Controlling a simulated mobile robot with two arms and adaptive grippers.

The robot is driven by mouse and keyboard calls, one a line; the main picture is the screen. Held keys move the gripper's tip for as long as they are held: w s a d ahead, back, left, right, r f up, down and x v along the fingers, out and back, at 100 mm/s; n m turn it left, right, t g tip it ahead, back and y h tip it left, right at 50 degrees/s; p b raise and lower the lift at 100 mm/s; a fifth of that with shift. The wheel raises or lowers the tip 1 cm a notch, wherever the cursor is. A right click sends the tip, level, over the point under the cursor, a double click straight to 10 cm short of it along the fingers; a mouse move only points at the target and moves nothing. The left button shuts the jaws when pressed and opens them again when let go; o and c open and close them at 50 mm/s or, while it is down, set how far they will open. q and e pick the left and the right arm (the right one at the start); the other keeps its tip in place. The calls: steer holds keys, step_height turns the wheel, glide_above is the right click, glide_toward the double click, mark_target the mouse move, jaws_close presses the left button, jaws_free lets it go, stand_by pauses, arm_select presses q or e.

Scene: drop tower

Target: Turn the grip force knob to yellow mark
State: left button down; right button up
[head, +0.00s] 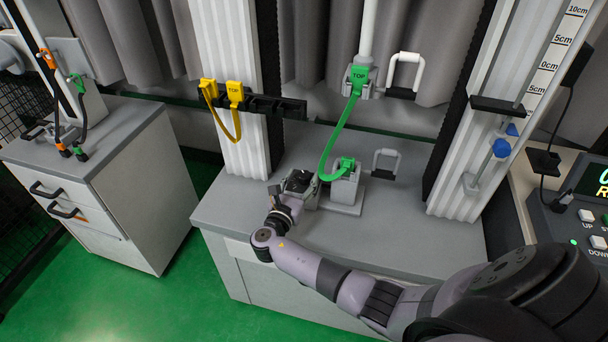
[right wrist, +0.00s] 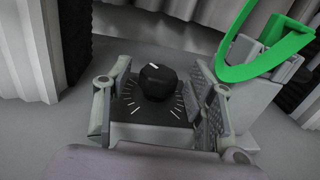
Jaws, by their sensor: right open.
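The grip force knob (right wrist: 157,84) is a round black knob with a white pointer line, on a black plate with white tick marks. The pointer faces the far side, slightly left in the right wrist view. No yellow mark can be made out there. The knob's box (head: 303,186) stands on the grey bench in the head view. My right gripper (head: 284,196) is at the box; in the right wrist view the gripper (right wrist: 162,72) is open, with one finger on each side of the knob and a gap on both sides. My left gripper is out of view.
A green strap (head: 328,145) hangs down to a grey block (head: 344,185) just right of the knob box. Yellow connectors (head: 235,94) hang on a black rack behind. The bench top (head: 400,225) is clear towards the right.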

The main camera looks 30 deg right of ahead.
steer(key=v, duration=1)
steer(key=shift+r, duration=0.1)
